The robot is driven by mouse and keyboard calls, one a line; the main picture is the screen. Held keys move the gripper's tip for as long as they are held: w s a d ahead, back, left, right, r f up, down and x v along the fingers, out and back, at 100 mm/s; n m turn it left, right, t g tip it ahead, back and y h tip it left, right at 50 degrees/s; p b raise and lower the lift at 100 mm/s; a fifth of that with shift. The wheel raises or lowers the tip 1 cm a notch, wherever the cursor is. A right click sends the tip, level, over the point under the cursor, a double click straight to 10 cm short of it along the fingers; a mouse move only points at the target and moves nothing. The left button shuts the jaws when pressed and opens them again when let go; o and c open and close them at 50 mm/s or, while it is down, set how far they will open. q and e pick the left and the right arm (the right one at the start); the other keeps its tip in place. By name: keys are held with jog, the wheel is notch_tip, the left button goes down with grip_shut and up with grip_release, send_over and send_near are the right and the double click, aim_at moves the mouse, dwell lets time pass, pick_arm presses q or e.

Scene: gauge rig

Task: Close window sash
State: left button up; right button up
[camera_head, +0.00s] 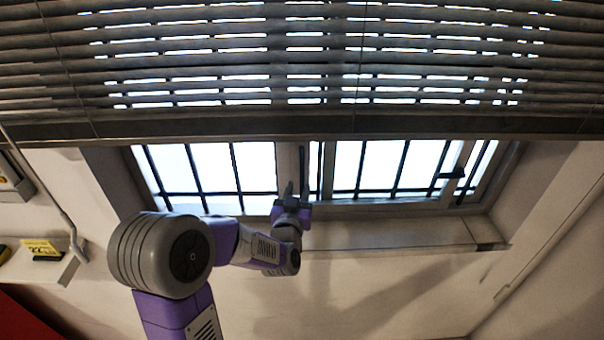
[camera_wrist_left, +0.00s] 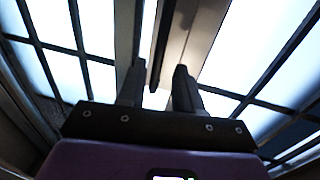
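The window (camera_head: 395,165) sits in a wall recess below the blind, with bright panes and dark bars. A pale upright of the window frame (camera_head: 288,165) stands near its middle, with a dark vertical strip beside it; I cannot tell which edge belongs to the sash. My left gripper (camera_head: 297,188) is raised in front of these uprights, at the window's lower edge. In the left wrist view its two fingers (camera_wrist_left: 158,85) are apart, with the dark strip (camera_wrist_left: 161,45) showing between and beyond them. Nothing is visibly held; contact is unclear. My right gripper is not in view.
A slatted blind (camera_head: 330,60) hangs across the top and covers the upper window. A sill ledge (camera_head: 400,234) runs below the window. At left, a small shelf (camera_head: 35,264) holds a yellow label (camera_head: 41,248). The wall right of my arm is clear.

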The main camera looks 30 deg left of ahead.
aim_at(302, 179)
pick_arm(q)
jog(key=shift+x, duration=3.15)
jog(key=shift+f, duration=0.15)
grip_shut()
